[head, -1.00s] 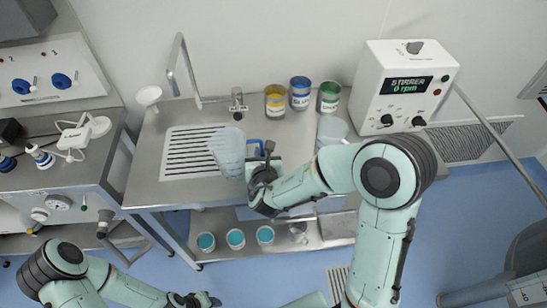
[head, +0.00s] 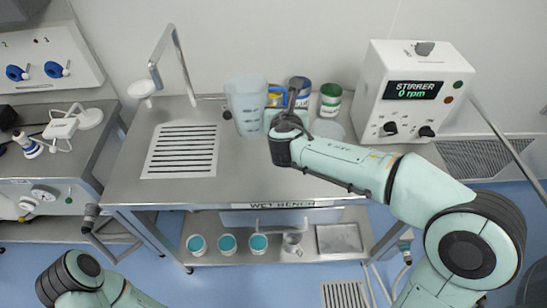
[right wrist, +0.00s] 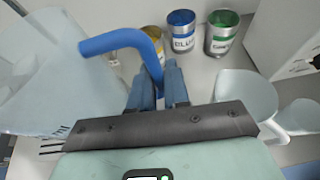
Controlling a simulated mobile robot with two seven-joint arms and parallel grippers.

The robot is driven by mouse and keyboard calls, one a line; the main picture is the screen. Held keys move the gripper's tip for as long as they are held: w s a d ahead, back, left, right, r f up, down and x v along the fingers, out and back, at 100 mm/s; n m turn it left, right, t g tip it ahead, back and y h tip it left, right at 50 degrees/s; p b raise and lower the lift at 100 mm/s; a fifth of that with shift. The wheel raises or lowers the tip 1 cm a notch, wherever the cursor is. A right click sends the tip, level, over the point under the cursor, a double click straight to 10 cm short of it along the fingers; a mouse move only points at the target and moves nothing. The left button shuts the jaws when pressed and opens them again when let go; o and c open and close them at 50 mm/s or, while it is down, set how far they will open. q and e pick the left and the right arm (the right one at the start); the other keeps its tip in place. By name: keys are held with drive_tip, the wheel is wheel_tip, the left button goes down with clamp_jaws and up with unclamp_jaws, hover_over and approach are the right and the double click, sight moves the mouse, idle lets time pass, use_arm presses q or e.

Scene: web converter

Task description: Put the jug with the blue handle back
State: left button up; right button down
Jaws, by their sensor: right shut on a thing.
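The translucent jug (head: 246,106) is at the back of the steel bench in the head view, nearly upright, in front of the wall. In the right wrist view the jug (right wrist: 55,75) fills the left side, and its blue handle (right wrist: 125,40) runs in front of my fingers. My right gripper (head: 284,116) is shut on the blue handle, right of the jug body. Its blue fingers (right wrist: 157,88) show in the wrist view. Whether the jug's base touches the bench is hard to tell. My left gripper is out of the picture.
Paint cans, blue (head: 299,90) and green (head: 331,99), stand right of the jug; a yellow one (head: 276,96) is partly hidden. A second translucent jug (right wrist: 245,98) stands near the stirrer (head: 414,95). A tap (head: 176,60) and drain grille (head: 181,150) are left. The bench front is clear.

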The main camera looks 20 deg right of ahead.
drive_tip(key=shift+s+f+b, duration=0.15)
drive_tip(key=shift+f+b, duration=1.55)
drive_tip(key=shift+f, duration=6.5)
drive_tip(key=c, duration=1.1)
unclamp_jaws()
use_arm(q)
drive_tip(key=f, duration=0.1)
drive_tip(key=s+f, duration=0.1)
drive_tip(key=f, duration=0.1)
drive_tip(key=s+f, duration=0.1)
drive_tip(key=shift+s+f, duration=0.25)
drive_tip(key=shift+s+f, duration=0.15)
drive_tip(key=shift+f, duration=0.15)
use_arm(e)
drive_tip(key=v, duration=1.2)
